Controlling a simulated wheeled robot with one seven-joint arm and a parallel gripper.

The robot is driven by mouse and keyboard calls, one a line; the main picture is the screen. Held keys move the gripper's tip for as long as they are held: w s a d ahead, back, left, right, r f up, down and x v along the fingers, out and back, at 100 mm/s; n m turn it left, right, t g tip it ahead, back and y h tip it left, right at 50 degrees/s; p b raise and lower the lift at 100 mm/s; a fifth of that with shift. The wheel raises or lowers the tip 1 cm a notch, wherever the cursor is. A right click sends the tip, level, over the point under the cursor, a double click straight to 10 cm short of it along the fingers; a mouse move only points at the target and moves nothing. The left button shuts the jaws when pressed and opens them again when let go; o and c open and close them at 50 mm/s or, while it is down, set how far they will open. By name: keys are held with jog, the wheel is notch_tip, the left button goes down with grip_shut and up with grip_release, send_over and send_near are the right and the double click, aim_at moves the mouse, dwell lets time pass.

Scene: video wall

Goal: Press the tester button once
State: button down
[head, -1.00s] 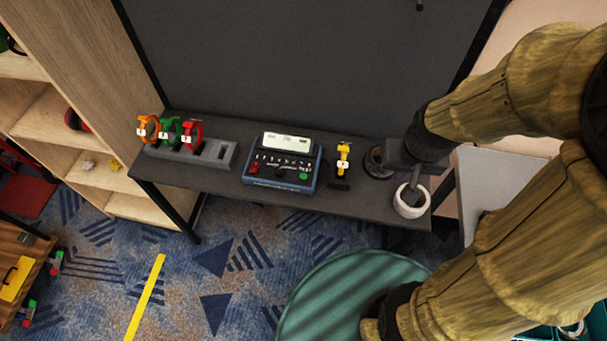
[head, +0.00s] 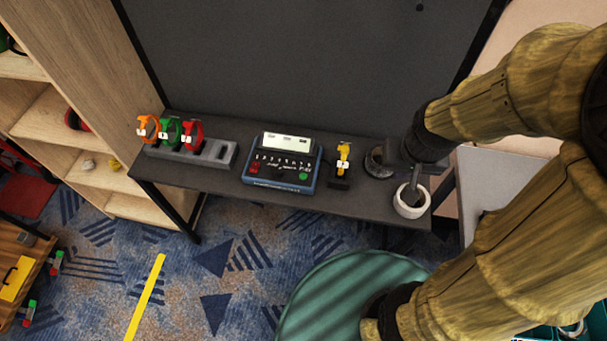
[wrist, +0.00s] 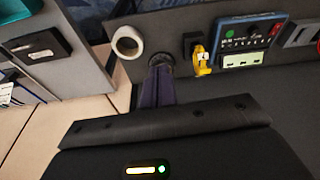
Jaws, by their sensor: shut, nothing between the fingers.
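The tester (head: 283,187) is a blue box with a black face on the dark shelf, with a pale display on its raised back. It has a green button (head: 303,176) at its right and a red button (head: 254,168) at its left. In the wrist view the tester (wrist: 238,43) appears turned round, at upper right, with the green button (wrist: 239,22) in sight. My gripper (head: 414,185) is shut and empty near the shelf's right end, well right of the tester. Its fingers (wrist: 161,66) also show in the wrist view, apart from the tester.
A yellow tool on a black stand (head: 343,160) is between the tester and my gripper. A grey rack (head: 217,152) with orange, green and red tools stands left. A dark panel rises behind.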

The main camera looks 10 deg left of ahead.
jog(key=shift+w, duration=0.1)
dwell(0.7)
jog(key=n+t+h+p, duration=0.45)
jog(key=n+p, duration=0.45)
jog(key=n, duration=1.2)
send_over(301, 179)
notch_tip(301, 179, down, 14)
jog(key=shift+t, duration=0.45)
jog(key=shift+f, duration=0.1)
notch_tip(301, 179, down, 9)
jog(key=b, duration=0.6)
jog(key=shift+b, duration=0.3)
jog(key=shift+f+b, duration=0.25)
jog(key=shift+b, duration=0.1)
